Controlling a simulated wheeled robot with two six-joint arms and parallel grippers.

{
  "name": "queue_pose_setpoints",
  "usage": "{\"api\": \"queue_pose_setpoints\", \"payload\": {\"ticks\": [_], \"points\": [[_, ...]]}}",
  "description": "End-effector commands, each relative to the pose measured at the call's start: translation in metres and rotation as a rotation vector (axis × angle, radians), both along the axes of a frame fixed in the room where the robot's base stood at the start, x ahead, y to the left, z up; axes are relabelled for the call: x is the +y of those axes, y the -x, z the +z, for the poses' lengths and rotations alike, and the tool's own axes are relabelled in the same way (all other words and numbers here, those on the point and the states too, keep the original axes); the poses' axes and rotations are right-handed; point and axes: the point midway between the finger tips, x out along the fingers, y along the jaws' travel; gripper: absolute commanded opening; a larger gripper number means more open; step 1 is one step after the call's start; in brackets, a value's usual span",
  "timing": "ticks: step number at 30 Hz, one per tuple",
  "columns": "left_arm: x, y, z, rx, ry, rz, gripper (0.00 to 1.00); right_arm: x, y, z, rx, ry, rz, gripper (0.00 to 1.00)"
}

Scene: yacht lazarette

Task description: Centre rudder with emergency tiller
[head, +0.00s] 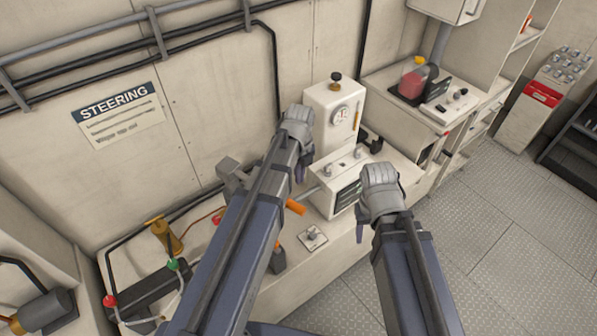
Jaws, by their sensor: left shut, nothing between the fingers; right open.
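My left gripper (301,168) is at the end of the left arm, in front of the white gauge box; it is shut and holds nothing. My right gripper (363,222) is open and empty, beside the right end of the bench. Its fingers are mostly hidden behind the wrist. An orange grip (295,207) shows just right of my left forearm, and a grey block (232,176) shows left of it; I cannot tell whether they belong to one tiller. A brass fitting (164,236) stands on the left of the bench. No rudder can be made out.
A white gauge box (335,115) and a white control box (345,180) stand on the bench. A small switch plate (312,238) lies in front. A STEERING sign (117,113) is on the wall. A counter (435,98) is at the back right. The floor (480,240) at right is clear.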

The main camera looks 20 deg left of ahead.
Motion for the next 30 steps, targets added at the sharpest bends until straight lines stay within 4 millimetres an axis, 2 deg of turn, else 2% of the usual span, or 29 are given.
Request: {"api": "queue_pose_setpoints", "payload": {"ticks": [8, 21, 25, 30], "points": [[0.000, 0.000, -0.024, 0.000, 0.000, 0.002, 0.00, 0.000, 0.000, -0.024, -0.001, 0.000, -0.001, 0.50], [0.000, 0.000, -0.093, 0.000, 0.000, 0.002, 0.00, 0.000, 0.000, -0.093, -0.001, 0.002, 0.011, 0.50], [0.000, 0.000, -0.102, 0.000, 0.000, 0.002, 0.00, 0.000, 0.000, -0.102, -0.001, 0.002, 0.013, 0.50], [0.000, 0.000, -0.102, 0.000, 0.000, 0.002, 0.00, 0.000, 0.000, -0.102, 0.000, 0.002, 0.014, 0.50]]}}
